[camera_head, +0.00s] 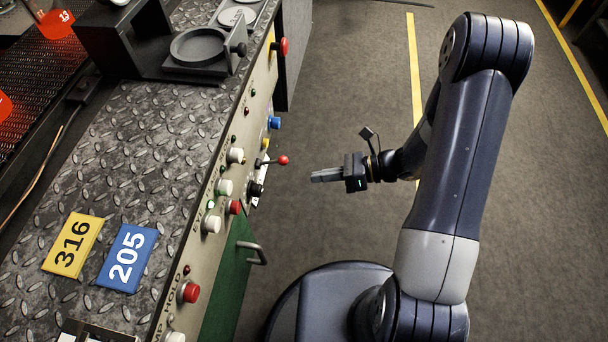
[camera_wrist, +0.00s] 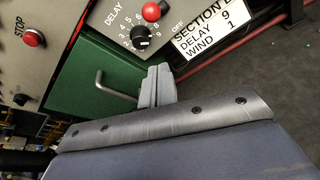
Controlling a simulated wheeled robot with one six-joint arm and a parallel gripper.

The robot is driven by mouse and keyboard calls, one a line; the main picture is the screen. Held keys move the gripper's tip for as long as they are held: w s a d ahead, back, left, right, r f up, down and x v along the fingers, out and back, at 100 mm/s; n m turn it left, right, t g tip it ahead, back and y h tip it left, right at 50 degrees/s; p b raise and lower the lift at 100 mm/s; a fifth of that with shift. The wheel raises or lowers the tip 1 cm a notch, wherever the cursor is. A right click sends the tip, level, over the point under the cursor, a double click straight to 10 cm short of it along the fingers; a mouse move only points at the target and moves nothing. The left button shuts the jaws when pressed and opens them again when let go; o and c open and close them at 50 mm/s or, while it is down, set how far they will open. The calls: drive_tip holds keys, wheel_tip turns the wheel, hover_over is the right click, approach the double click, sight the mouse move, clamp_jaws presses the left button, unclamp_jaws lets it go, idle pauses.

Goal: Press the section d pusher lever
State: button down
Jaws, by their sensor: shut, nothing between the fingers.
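A lever with a red ball knob (camera_head: 283,160) sticks out from the machine's front panel in the head view. In the wrist view its red ball (camera_wrist: 152,11) shows at the top edge, above a black delay dial (camera_wrist: 141,38). My gripper (camera_head: 314,177) is shut and empty, to the right of the lever and apart from it, pointing at the panel. Its closed fingers (camera_wrist: 158,84) show in the wrist view below the dial. A white label (camera_wrist: 213,30) beside the dial reads "SECTION", with its letter hard to make out, then delay 9 and wind 1.
The front panel (camera_head: 210,235) carries several buttons, including a red stop button (camera_wrist: 33,39). A metal handle (camera_head: 252,252) juts from a green door (camera_head: 228,290) below. Plates marked 316 (camera_head: 72,245) and 205 (camera_head: 127,258) lie on the deck.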

drive_tip(key=shift+v, duration=1.15)
drive_tip(key=shift+a, duration=0.15)
drive_tip(key=w+a+f+n+y+b, duration=0.1)
drive_tip(key=a+f+y+b, duration=0.5)
drive_tip(key=a+b, duration=0.4)
drive_tip(key=f+b, duration=0.1)
drive_tip(key=b, duration=0.5)
drive_tip(key=shift+a+f+g+b, duration=0.25)
drive_tip(key=shift+a+g+b, duration=0.05)
drive_tip(key=shift+w+y, duration=0.15)
drive_tip(key=shift+y, duration=0.15)
drive_tip(key=shift+r, duration=0.25)
